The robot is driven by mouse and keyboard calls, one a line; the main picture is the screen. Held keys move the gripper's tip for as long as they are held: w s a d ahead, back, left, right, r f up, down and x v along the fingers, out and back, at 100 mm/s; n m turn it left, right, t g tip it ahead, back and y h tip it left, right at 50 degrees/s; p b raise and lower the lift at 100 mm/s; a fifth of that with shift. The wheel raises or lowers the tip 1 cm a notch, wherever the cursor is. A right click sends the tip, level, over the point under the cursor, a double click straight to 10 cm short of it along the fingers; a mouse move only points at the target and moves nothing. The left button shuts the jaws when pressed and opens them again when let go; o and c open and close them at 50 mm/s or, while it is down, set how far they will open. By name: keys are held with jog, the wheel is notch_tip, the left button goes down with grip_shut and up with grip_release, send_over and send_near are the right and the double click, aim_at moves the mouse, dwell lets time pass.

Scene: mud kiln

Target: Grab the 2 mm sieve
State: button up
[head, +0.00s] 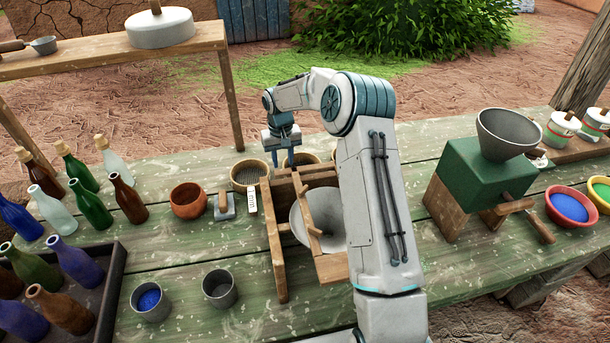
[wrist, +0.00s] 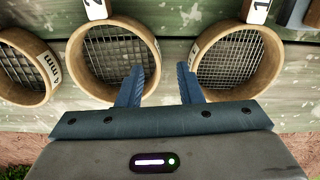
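Several round, wooden-rimmed mesh sieves stand in a row on the green table. The left one in the wrist view (wrist: 48,72) is marked 4 mm. The right one (wrist: 275,65) has a white tag starting with 1. The middle sieve (wrist: 108,48) has a white tag cut off by the frame, so its size is hard to read; in the head view it (head: 312,157) is partly hidden by my arm. My gripper (wrist: 160,72) is open and empty, its fingers appearing on either side of the middle sieve's right rim. It (head: 284,160) points down; its height above the rim is unclear.
A wooden stand (head: 276,245) with a grey bowl (head: 303,212) is in front of the sieves. An orange bowl (head: 188,201) and a wood-handled tool (head: 224,206) lie to the left. A green hopper mill (head: 470,172) stands right. Bottles crowd the far left.

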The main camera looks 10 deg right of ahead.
aim_at(284, 169)
jog(key=shift+w+d+f+p, duration=0.15)
jog(key=shift+f+p, duration=0.3)
jog(key=shift+f, duration=1)
jog(key=shift+w+f+p, duration=0.15)
jog(key=shift+f+p, duration=0.3)
jog(key=shift+f, duration=1)
grip_shut()
